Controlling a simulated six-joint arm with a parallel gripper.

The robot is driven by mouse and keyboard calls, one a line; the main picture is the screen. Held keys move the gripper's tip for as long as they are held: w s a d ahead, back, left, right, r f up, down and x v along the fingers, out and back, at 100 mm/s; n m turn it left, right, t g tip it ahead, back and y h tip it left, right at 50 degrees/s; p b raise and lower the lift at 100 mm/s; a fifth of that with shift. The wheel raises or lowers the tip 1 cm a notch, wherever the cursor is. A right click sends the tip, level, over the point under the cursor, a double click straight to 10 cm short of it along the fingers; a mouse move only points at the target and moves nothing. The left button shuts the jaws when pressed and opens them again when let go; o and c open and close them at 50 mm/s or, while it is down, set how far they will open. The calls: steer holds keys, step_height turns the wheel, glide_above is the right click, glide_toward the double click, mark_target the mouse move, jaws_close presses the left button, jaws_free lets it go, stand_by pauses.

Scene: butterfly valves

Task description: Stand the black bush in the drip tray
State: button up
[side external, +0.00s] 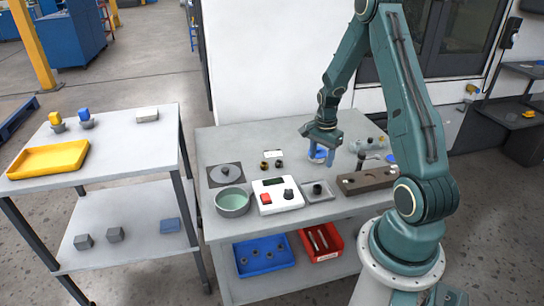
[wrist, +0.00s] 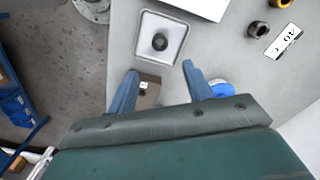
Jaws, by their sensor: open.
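A black ring-shaped bush (wrist: 258,29) stands on the table beside a white label in the wrist view; it also shows in the side view (side external: 279,164). A small square grey tray with a pale rim (wrist: 145,58), which I take for the drip tray, shows in the side view too (side external: 329,195). A dark round piece (wrist: 160,42) sits upright near its middle; I cannot tell whether it is another bush. My gripper (side external: 320,158) is open, its blue fingers apart and empty (wrist: 160,76), above the table behind the tray.
A brass-coloured ring (side external: 263,165) stands by the white label (side external: 272,153). A white control box (side external: 268,204) and green bowl (side external: 232,203) stand left of the tray. A brown block (side external: 360,185) lies to its right. A blue round thing (wrist: 221,88) is near one finger.

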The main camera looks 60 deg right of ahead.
stand_by(0.3)
steer(key=w+a+r+n+t+h, duration=0.1)
steer(key=w+a+r+n+t, duration=0.1)
steer(key=a+r+n, duration=1.2)
steer(key=s+a+r+n+t+y, duration=0.1)
steer(key=s+a+r+n+t, duration=0.2)
steer(key=s+a+r+n, duration=0.4)
steer(key=s+a+r, duration=0.5)
steer(key=a+r, duration=0.2)
steer(key=a, duration=0.1)
steer(key=shift+s+a+t, duration=0.2)
steer(key=shift+s+t, duration=0.1)
steer(key=shift+s, duration=0.1)
